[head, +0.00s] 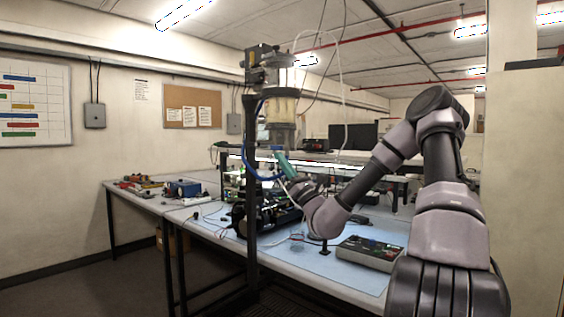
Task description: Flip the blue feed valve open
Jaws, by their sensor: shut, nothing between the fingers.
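The sealed cylinder (283,106), clear-walled with a yellowish middle and grey metal parts, is held on a black upright post. A blue hose (247,163) curves down from beside the cylinder and round toward my gripper. The blue feed valve itself cannot be told apart from the hose and fittings at this size; my gripper may hide part of it. My gripper (281,158), with teal fingers, is shut with nothing between the fingers. It points up and left, just below the cylinder's lower end. Whether it touches anything there cannot be told.
The black post (251,200) stands at the bench's front edge. A long bench with a light blue mat (316,262) carries black equipment (267,214) below my gripper and a control box (370,252) at right. Thin clear tubing (340,70) loops above. The floor at left is clear.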

